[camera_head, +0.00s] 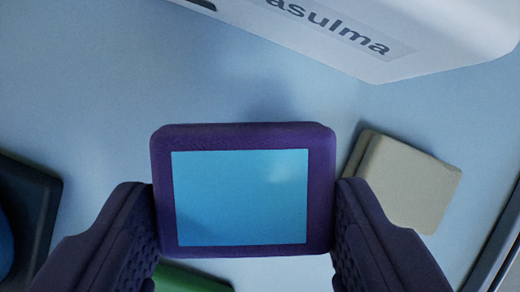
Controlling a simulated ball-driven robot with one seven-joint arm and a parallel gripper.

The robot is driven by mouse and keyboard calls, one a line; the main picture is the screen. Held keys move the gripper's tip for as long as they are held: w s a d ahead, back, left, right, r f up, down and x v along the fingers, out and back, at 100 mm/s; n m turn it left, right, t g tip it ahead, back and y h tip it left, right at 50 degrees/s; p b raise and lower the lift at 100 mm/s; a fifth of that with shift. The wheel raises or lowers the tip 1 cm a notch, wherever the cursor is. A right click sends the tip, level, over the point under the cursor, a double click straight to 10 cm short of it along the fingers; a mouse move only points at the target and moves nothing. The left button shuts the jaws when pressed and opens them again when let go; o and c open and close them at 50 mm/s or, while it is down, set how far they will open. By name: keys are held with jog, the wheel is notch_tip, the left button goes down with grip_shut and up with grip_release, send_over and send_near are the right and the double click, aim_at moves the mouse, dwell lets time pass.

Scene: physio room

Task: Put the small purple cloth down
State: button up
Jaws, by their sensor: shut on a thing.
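My gripper (246,210) is shut on a small purple thing (242,136), with one finger against its left side and one against its right. The purple thing is squarish with rounded corners and a fuzzy-looking purple rim. Its middle is a flat, shiny light-blue face, so it looks more like a framed pad than a plain cloth. It is held level in the picture, over a pale blue surface (90,95). I cannot tell how far it is above that surface. No other purple cloth shows.
A white box (430,25) with dark lettering "asulma" stands at the top right. A beige folded cloth or pad (410,185) lies just right of the held thing. A green thing (190,280) is partly hidden below. A dark object (30,205) sits at the left edge. The upper left is clear.

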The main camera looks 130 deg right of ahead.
aim_at(247, 210)
notch_tip(247, 210, down, 5)
jog(key=shift+r+b, duration=0.1)
jog(key=shift+b, duration=1)
jog(key=shift+r, duration=0.1)
jog(key=o, duration=0.7)
jog(key=shift+o, duration=0.2)
jog(key=p+v, duration=0.6)
jog(key=v, duration=0.6)
jog(key=shift+p, duration=0.35)
